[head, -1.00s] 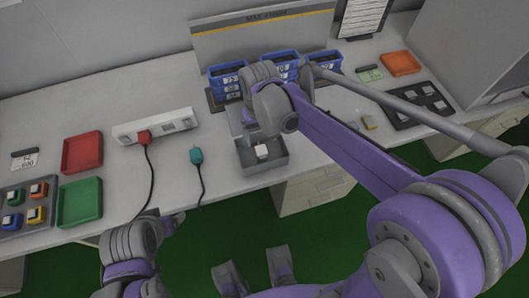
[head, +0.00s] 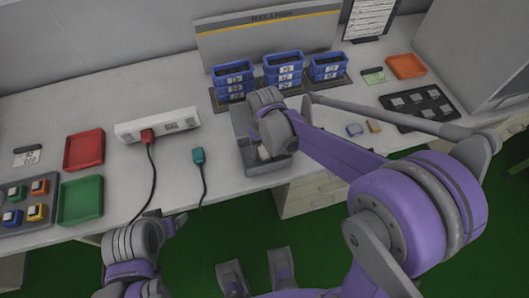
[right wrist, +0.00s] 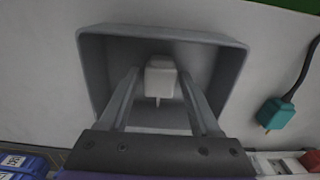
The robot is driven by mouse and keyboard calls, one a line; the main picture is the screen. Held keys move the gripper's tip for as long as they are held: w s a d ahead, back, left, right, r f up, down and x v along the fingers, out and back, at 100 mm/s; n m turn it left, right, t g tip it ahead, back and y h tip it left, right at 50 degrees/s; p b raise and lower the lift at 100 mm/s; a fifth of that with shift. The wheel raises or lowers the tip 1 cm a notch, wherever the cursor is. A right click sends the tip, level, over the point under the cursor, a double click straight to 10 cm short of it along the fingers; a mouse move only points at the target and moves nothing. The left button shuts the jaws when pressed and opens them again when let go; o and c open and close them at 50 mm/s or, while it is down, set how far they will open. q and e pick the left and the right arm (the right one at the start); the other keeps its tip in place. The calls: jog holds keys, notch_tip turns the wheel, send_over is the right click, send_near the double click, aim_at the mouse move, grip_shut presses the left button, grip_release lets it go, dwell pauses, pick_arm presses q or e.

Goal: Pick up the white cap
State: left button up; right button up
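The white cap (right wrist: 160,79) lies in a grey tray (right wrist: 235,62), near its middle, in the right wrist view. My right gripper (right wrist: 159,74) is open, with one finger on each side of the cap and a gap to both. In the head view, my right gripper (head: 270,140) is over the grey tray (head: 265,170) and hides most of the cap (head: 263,153). My left arm's end (head: 140,240) is at the bottom left, in front of the table edge; its fingers do not show clearly.
Blue bins (head: 283,70) stand behind the tray. A power strip (head: 158,126) with a red plug (head: 146,136) and a teal connector (head: 198,157) lie to the left. Red (head: 84,149) and green (head: 81,200) trays are further left. A dark tray (head: 418,106) is at right.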

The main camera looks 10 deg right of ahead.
aim_at(265, 151)
grip_shut()
notch_tip(265, 151, up, 10)
jog(key=p, duration=0.1)
dwell(0.5)
